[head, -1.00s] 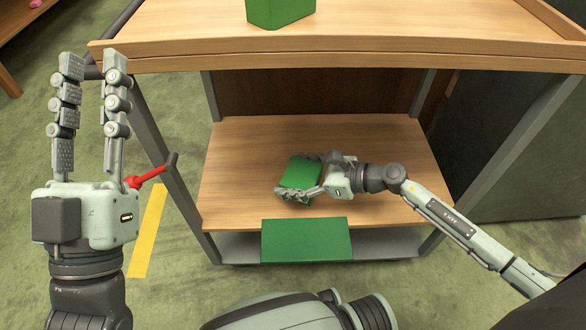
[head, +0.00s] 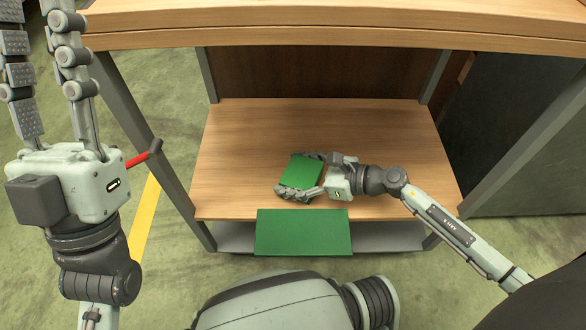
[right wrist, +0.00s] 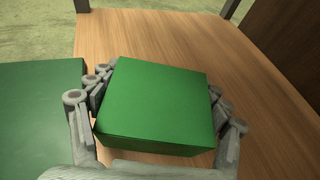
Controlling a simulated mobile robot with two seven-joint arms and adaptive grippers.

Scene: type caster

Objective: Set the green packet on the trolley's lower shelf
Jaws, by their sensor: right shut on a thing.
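The green packet (head: 302,172) is a small box over the trolley's wooden lower shelf (head: 375,135), left of its middle. My right gripper (head: 294,176) is shut on it, with a finger along each of two opposite sides. In the right wrist view the packet (right wrist: 157,105) fills the middle between the fingers. I cannot tell whether its underside touches the shelf. My left gripper (head: 45,75) is open and empty at the left, outside the trolley, its fingertips near or past the picture's top edge.
A flat green panel (head: 303,232) lies at the shelf's front edge, above a grey base (head: 385,237). The wooden top (head: 330,38) overhangs the shelf. Grey posts (head: 150,140) flank it, with a red handle (head: 139,158) at left. The shelf's back and right are clear.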

